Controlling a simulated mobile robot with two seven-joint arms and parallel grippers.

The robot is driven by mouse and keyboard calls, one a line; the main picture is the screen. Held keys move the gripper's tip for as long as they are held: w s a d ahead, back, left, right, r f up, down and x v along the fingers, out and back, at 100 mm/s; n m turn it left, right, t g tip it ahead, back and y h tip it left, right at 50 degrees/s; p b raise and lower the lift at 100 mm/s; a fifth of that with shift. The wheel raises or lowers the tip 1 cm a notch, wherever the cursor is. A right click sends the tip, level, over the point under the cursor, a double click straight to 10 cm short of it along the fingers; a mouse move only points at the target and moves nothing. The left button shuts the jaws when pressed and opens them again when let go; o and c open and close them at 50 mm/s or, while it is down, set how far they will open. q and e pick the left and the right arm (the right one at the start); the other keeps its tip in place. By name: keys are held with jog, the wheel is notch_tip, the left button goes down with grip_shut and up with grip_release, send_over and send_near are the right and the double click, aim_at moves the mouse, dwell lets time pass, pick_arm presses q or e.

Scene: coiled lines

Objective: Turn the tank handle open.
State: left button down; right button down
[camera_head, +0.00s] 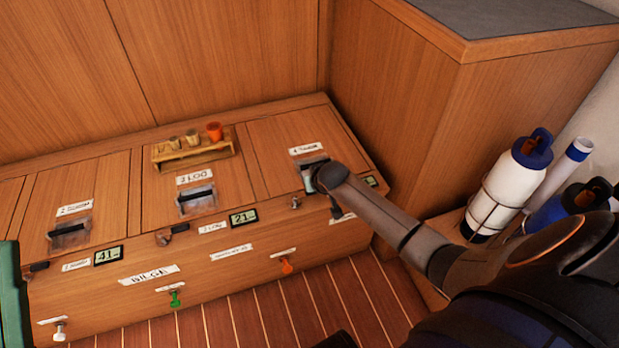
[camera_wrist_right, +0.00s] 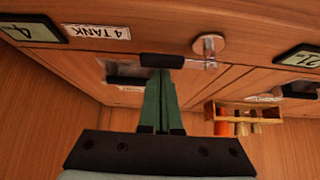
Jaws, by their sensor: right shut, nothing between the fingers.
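The tank handle (camera_wrist_right: 162,61) is a lever with a black grip on a round metal pivot. In the right wrist view, which looks upside down, the lever lies sideways along the locker front beside the "4 TANK" label (camera_wrist_right: 97,32). In the head view its pivot (camera_head: 296,203) shows on the front, with the lever mostly hidden by my right arm. My right gripper (camera_wrist_right: 161,76) is shut and empty. Its green fingertips overlap the black grip in the picture; I cannot tell whether they touch.
The wooden locker bench has several similar levers, such as one (camera_head: 165,238), with displays. A small rack (camera_head: 195,150) with cups stands on top. A white bottle (camera_head: 513,185) stands at the right in a wire holder. A green object (camera_head: 12,300) shows at the left edge.

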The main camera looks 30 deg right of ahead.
jog(key=shift+s, duration=0.3)
jog(key=shift+s+r+p, duration=0.1)
jog(key=shift+p, duration=0.25)
jog(key=shift+a+m+h, duration=0.1)
jog(key=shift+m+h, duration=0.2)
